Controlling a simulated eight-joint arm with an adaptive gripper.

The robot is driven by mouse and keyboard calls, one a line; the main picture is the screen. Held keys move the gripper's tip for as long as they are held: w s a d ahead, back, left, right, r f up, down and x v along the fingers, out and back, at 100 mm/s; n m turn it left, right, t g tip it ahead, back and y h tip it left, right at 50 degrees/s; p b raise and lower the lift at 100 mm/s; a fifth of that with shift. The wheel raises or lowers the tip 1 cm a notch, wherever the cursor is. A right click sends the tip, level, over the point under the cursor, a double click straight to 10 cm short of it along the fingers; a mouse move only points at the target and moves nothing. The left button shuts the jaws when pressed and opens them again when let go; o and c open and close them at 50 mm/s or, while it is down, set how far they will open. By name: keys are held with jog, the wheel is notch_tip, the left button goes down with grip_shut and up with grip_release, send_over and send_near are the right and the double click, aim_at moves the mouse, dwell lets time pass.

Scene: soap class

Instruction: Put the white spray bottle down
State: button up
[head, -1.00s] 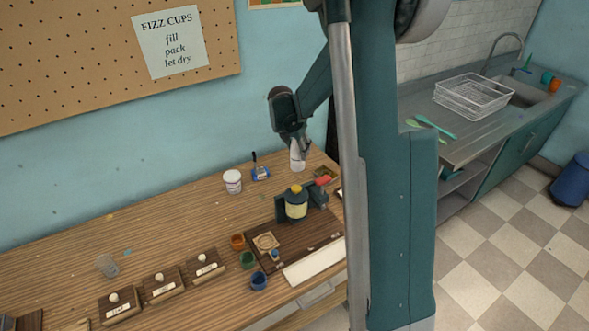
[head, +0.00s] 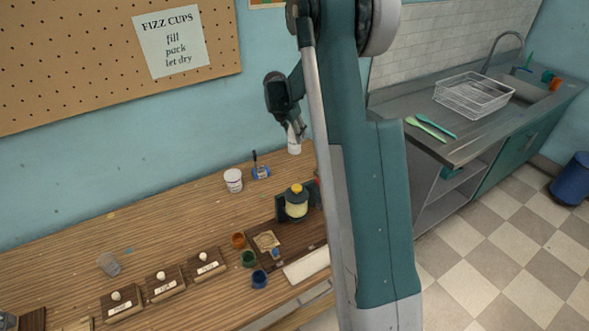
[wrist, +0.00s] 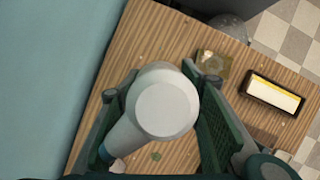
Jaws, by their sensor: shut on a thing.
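The white spray bottle (head: 294,140) is in my gripper (head: 294,128) near the back wall, at the far end of the wooden table (head: 190,215). In the wrist view the bottle (wrist: 165,103) fills the space between the two green fingers (wrist: 160,115), which are shut on it. The bottle looks close to upright in the head view. The wrist view looks down past it to the table top, and I cannot tell the exact gap below its base.
A white tub (head: 233,180) and a blue-based brush holder (head: 261,172) stand left of the bottle. A yellow-topped jar in a dark stand (head: 296,203) is nearer. In the wrist view, a small square tray (wrist: 209,68) and a dark box with a white top (wrist: 272,94) lie to the right.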

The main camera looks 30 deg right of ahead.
aim_at(290, 141)
jog(key=shift+f, duration=3.15)
jog(key=shift+f, duration=1.85)
jog(key=shift+f, duration=0.2)
jog(key=o, duration=1.2)
jog(key=shift+c, duration=0.2)
jog(key=shift+r, duration=0.15)
jog(key=shift+v, duration=6.05)
jog(key=shift+w, duration=0.1)
